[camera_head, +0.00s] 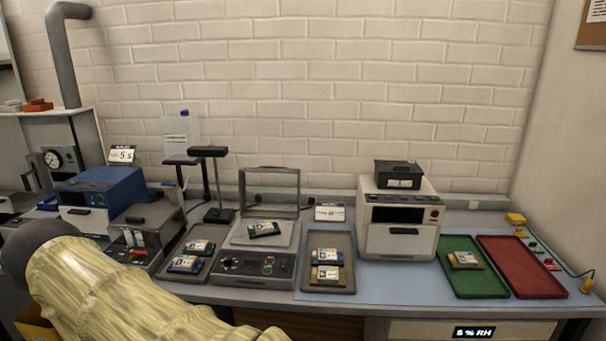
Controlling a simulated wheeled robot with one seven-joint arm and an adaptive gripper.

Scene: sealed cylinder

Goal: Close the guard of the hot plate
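The hot plate (283,268) stands in the middle of the bench, with a dark control panel with knobs and small buttons on its front. A small circuit board (265,229) lies on its light grey top plate. Its guard (270,170), a grey frame with a see-through middle, stands upright at the back edge, raised off the plate. My arm (110,290), in a cream sleeve with a dark rounded joint, fills the lower left. My gripper is not in view.
Grey trays with boards flank the hot plate: one left (172,267), one right (343,286). A black stand (217,214) rises behind the left tray. A white oven-like machine (397,243), a green tray (485,285) and a red tray (520,265) are further right.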

